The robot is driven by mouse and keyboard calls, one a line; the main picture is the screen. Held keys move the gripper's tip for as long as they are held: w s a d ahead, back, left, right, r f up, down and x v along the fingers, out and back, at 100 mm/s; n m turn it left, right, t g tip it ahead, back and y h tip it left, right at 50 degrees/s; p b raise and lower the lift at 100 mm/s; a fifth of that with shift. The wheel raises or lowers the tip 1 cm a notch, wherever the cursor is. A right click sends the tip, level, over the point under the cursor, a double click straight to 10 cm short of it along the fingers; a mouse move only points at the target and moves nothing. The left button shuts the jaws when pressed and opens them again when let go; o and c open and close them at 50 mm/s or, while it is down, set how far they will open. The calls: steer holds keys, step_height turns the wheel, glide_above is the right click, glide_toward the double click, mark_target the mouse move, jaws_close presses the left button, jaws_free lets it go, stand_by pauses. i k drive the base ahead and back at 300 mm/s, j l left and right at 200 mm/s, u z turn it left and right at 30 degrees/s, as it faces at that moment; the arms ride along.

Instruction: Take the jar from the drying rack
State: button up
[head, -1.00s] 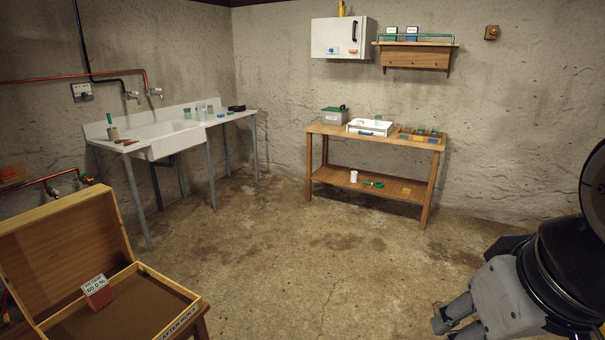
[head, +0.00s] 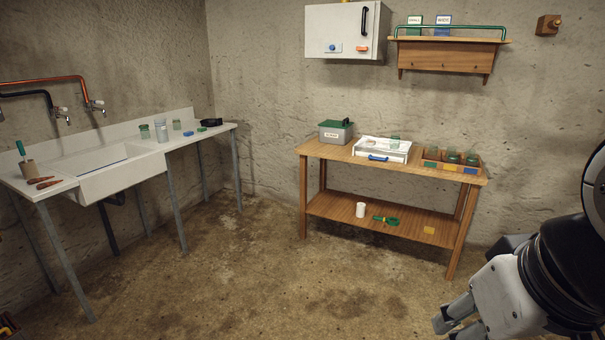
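A clear greenish jar (head: 395,141) stands at the back of a white tray-like unit (head: 366,148) with a blue handle, on the wooden table. I cannot tell whether this unit is the drying rack. Several greenish glass jars (head: 452,156) sit in a wooden crate (head: 476,169) at the table's right end. More clear glassware (head: 161,130) stands on the white counter right of the sink. My gripper (head: 452,322) is at the lower right, far from all of these. Its fingers look apart with nothing between them; the lower one is partly cut off.
A grey box with a green lid (head: 336,131) stands on the table's left end. The lower shelf (head: 339,207) holds a white cup (head: 361,209) and a green tool (head: 386,220). The sink (head: 119,174) is at left. The concrete floor (head: 240,290) between is clear.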

mark_target(395, 139)
steer(key=i, duration=2.15)
steer(key=i+z, duration=0.1)
steer(key=i, duration=0.55)
steer(key=i+j+z, duration=0.1)
steer(key=i, duration=0.55)
steer(key=i+j+z, duration=0.1)
steer(key=i, duration=0.55)
steer(key=i+j+z, duration=0.35)
steer(key=i, duration=0.15)
steer(key=i+j+z, duration=0.35)
steer(key=i+l, duration=0.05)
steer(key=i, duration=0.05)
